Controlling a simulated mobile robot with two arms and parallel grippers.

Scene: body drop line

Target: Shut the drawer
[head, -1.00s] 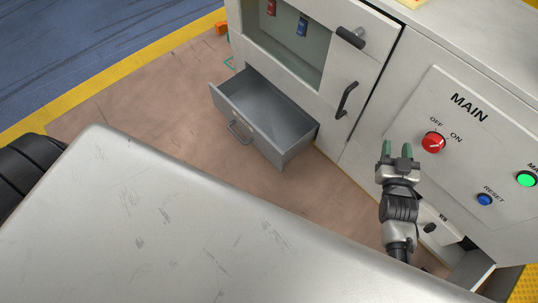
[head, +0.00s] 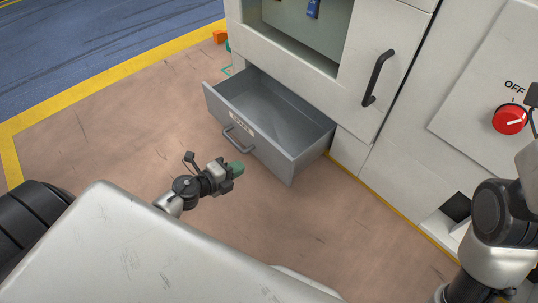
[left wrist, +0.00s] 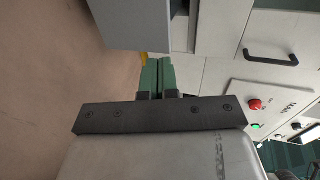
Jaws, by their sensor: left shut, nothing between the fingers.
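The grey drawer (head: 262,148) is pulled out from the bottom of the white cabinet, with its dark bar handle (head: 238,140) on the front panel. Its inside looks empty. My left gripper (head: 238,168) is shut and empty, in front of the drawer's front panel and just below its handle in the picture; I cannot tell whether it touches. The left wrist view shows its green fingertips (left wrist: 157,76) together, with the grey drawer panel (left wrist: 130,22) just beyond them. My right arm is at the right edge; its fingers are out of frame.
The white cabinet (head: 400,25) stands behind the drawer, with a door handle (head: 378,78) above it. A red switch (head: 509,119) sits on the panel at the right. The brown floor (head: 95,140) left of the drawer is clear. A small orange block (head: 220,36) lies by the cabinet.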

